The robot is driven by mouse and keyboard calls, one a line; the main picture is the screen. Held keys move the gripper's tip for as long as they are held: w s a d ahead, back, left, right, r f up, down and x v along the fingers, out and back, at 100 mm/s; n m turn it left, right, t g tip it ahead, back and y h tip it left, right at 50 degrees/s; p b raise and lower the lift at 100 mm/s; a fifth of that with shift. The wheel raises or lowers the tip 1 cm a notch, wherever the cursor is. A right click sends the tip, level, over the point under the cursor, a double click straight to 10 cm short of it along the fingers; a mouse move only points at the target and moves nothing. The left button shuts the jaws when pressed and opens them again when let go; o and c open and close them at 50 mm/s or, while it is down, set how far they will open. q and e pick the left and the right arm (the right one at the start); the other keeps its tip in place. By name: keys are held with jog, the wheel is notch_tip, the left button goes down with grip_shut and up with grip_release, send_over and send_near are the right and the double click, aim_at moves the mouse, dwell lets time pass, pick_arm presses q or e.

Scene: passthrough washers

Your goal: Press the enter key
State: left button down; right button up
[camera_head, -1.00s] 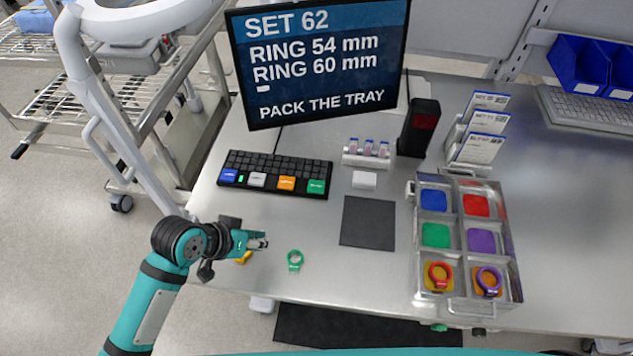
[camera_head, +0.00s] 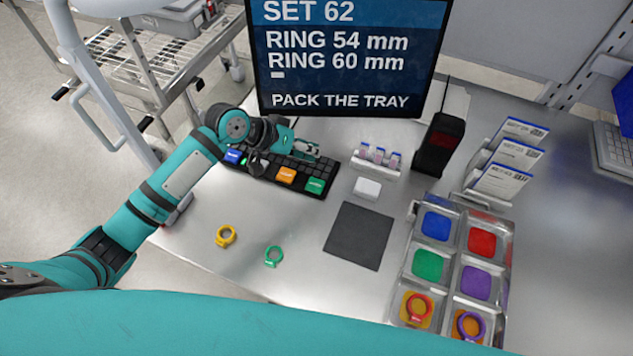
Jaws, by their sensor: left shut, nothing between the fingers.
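A black keyboard (camera_head: 328,170) lies on the steel table below the screen. Its front row has a blue key (camera_head: 233,156), an orange key (camera_head: 286,174) and a green key (camera_head: 315,186). The key labels are too small to read, so I cannot tell which is enter. My left gripper (camera_head: 314,154) is shut and empty over the back right part of the keyboard, behind the orange and green keys. Whether it touches the keys I cannot tell. My left arm and gripper hide part of the keyboard, including the white key. My right gripper is out of view.
The screen (camera_head: 345,60) stands behind the keyboard. A vial rack (camera_head: 375,160), a white block (camera_head: 367,188) and a dark mat (camera_head: 358,235) lie to the right. A yellow ring (camera_head: 226,236) and a green ring (camera_head: 273,257) lie in front. A compartment tray (camera_head: 408,268) stands right.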

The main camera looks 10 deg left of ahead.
pick_arm(q)
jog(key=b, duration=0.8)
send_over(314, 182)
notch_tip(314, 182, down, 7)
jog(key=shift+f, duration=0.95)
jog(key=shift+f, duration=0.1)
jog(key=shift+f, duration=0.3)
